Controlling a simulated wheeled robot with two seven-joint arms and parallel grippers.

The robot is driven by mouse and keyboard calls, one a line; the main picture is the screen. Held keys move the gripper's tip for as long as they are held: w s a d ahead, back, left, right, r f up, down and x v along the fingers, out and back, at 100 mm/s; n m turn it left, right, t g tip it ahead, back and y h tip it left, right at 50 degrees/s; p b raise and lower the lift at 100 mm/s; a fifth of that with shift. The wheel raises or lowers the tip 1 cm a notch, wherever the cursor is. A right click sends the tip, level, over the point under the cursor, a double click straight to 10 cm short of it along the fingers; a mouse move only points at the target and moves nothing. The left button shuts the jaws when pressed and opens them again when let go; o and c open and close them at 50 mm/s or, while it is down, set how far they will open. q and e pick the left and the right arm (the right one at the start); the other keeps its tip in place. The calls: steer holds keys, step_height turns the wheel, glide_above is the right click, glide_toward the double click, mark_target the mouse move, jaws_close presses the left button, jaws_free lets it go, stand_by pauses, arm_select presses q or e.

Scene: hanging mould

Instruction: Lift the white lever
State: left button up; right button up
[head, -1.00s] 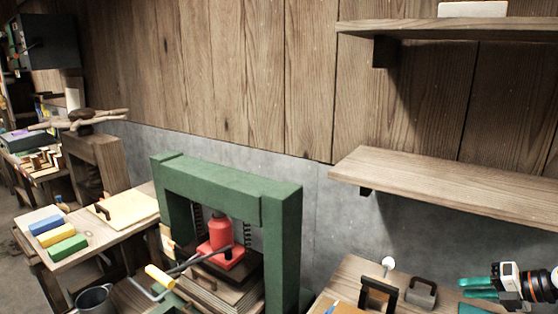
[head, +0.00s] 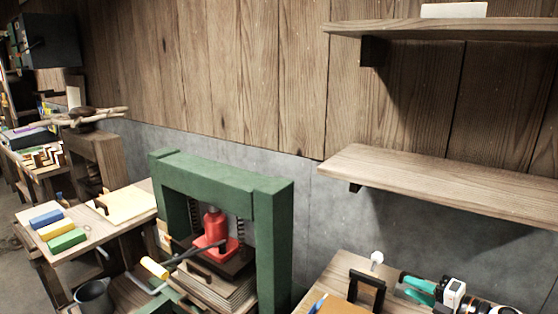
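A small white knob on a short stem, which looks like the white lever (head: 376,257), stands upright at the back of the wooden bench at the lower right. My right gripper (head: 404,285) comes in from the right, with teal fingers pointing left. The fingers are apart with nothing visible between them. Their tips are a little right of and in front of the lever, not visibly touching it. What the lever is fixed to is hidden behind a dark upright handle (head: 368,289). My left gripper is not in view.
A green press frame (head: 220,172) with a red jack (head: 214,228) stands left of the bench. A wooden shelf (head: 440,183) overhangs the bench at the back.

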steer(key=s+a+f+m+t+h, duration=0.1)
steer(key=s+a+m+h, duration=0.1)
steer(key=m, duration=0.3)
steer(key=s+a+f+m+t+h, duration=0.1)
steer(key=s+a+f+m+h, duration=0.1)
steer(key=m, duration=0.3)
steer(key=s+a+f+m+t+h, duration=0.1)
steer(key=s+a+f+m+h, duration=0.1)
steer(key=s+a+m+h, duration=0.1)
steer(key=shift+s+a+f+m+h, duration=0.2)
steer(key=shift+a+m+h, duration=0.45)
steer(key=shift+m, duration=0.55)
steer(key=s+a+f+m+g, duration=0.2)
steer(key=s+m+g, duration=0.15)
steer(key=s, duration=0.65)
steer(key=s+a+f+m+g+h, duration=0.1)
steer(key=s+f+m+g, duration=0.3)
steer(key=s, duration=0.5)
steer(key=s+a+f+m+g, duration=0.15)
steer(key=s+g, duration=0.35)
steer(key=s, duration=0.5)
step_height(320, 180, down, 27)
steer(key=s, duration=0.1)
steer(key=s+d+f+g, duration=0.2)
steer(key=s+d+f, duration=0.1)
steer(key=s+f, duration=1.2)
steer(key=shift+s+f, duration=0.15)
steer(key=shift+s, duration=0.35)
